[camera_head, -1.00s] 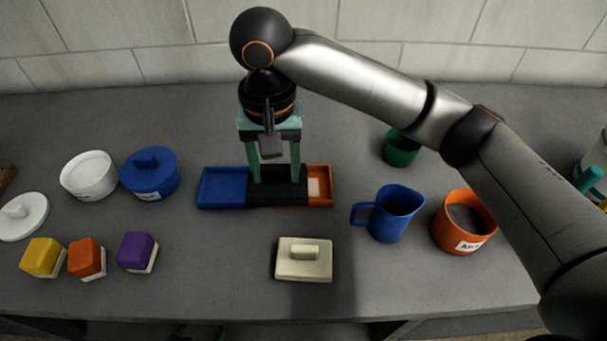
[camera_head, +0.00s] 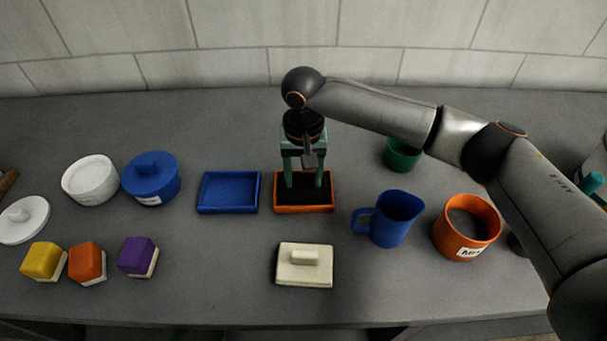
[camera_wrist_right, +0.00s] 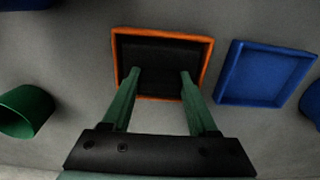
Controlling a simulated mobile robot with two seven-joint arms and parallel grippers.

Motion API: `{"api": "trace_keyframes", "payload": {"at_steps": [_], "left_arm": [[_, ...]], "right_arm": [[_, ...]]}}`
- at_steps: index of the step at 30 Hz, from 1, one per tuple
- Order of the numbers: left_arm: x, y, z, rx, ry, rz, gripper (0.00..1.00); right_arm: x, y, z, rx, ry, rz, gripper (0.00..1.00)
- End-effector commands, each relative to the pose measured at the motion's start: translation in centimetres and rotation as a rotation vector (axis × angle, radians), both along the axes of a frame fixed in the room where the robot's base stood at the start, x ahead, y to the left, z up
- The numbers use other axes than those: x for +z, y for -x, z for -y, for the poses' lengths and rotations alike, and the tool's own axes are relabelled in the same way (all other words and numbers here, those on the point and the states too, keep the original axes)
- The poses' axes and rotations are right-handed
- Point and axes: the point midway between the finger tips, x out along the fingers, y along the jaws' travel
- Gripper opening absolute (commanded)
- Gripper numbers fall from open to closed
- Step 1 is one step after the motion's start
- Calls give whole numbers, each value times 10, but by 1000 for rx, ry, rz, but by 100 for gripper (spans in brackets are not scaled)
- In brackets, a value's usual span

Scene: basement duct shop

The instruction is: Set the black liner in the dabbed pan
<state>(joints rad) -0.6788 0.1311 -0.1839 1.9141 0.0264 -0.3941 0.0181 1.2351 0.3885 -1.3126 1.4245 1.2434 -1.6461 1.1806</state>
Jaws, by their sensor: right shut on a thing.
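The black liner (camera_head: 318,194) is within the rim of the orange pan (camera_head: 304,209); I cannot tell whether it rests on the pan's floor. The pan's inside is hidden under it. My right gripper (camera_head: 304,186) is above the pan, fingers pointing down, shut on the liner. In the right wrist view the liner (camera_wrist_right: 160,54) fills the orange pan (camera_wrist_right: 207,62), with orange rim showing around it, and the right gripper's fingers (camera_wrist_right: 161,76) reach to it. My left gripper is not in view.
An empty blue tray (camera_head: 229,193) lies just left of the pan. A cream block with a handle (camera_head: 304,266) is in front. A blue jug (camera_head: 396,220), orange pot (camera_head: 466,226) and green cup (camera_head: 402,155) stand right. Lidded pots and colored blocks are left.

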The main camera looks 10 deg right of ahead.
Motion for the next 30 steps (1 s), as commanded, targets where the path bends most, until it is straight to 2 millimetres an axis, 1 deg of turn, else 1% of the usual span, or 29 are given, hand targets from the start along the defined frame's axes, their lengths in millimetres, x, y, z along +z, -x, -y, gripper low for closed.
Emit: {"api": "trace_keyframes", "payload": {"at_steps": [8, 9, 16, 17, 26, 30], "left_arm": [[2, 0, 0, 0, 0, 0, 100], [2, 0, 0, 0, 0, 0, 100], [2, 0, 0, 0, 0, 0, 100], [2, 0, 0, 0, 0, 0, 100], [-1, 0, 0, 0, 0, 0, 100], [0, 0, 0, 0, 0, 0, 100]], "right_arm": [[-1, 0, 0, -1, 0, -1, 4], [-2, 0, 0, -1, 0, 0, 62], [-2, 0, 0, -1, 0, 0, 87], [-2, 0, 0, -1, 0, 0, 89], [0, 0, 0, 0, -1, 2, 89], [19, -1, -1, 0, -2, 4, 89]]}}
